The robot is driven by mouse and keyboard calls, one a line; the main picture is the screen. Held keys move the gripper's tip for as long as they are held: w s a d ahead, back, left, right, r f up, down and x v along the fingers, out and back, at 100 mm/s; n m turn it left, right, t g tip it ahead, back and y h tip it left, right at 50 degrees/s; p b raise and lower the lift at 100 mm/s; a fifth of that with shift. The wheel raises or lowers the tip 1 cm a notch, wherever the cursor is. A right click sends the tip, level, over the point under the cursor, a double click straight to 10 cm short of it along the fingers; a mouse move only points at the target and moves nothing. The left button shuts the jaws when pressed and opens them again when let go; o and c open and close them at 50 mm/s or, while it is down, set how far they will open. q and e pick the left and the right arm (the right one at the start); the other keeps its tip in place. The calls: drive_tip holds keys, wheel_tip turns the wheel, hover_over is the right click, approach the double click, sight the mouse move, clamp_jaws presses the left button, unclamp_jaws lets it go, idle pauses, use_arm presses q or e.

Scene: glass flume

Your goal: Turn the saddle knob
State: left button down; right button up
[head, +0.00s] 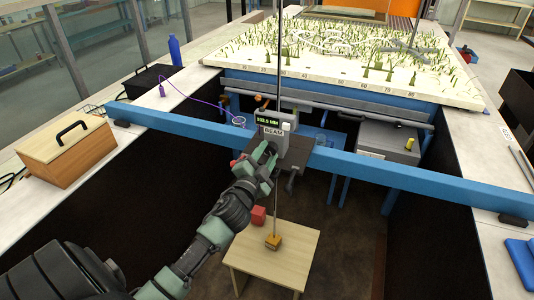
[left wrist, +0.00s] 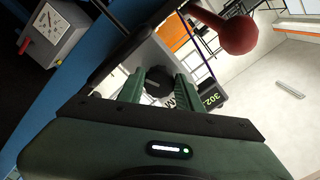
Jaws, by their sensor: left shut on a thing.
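The saddle (head: 292,152) is a dark grey carriage on the blue beam, with a small box bearing a lit green display (head: 269,121) and a thin vertical rod. My left gripper (head: 266,156) reaches up to the saddle's front from below. In the left wrist view the saddle knob (left wrist: 158,78) is dark and round, between the two green fingers of my left gripper (left wrist: 158,88), which is shut on it. In the head view the gripper hides the knob. The display (left wrist: 210,99) also shows, turned, in the left wrist view. My right gripper is not in view.
The blue beam (head: 400,178) spans both side walls. A red ball-shaped handle (left wrist: 236,34) is close to the gripper. A wooden box (head: 68,152) and blue bottle (head: 175,50) are on the left ledge.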

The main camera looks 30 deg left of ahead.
use_arm(q)
drive_tip(key=m, duration=0.5)
drive_tip(key=shift+r+m+p, duration=0.1)
drive_tip(key=shift+m+p, duration=0.2)
drive_tip(key=shift+p, duration=0.1)
idle(0.3)
drive_tip(key=c, duration=0.9)
unclamp_jaws()
drive_tip(key=shift+c, duration=0.2)
drive_tip(key=shift+s, duration=0.1)
drive_tip(key=shift+s, duration=0.35)
drive_tip(key=b+v, duration=0.2)
drive_tip(key=v, duration=0.5)
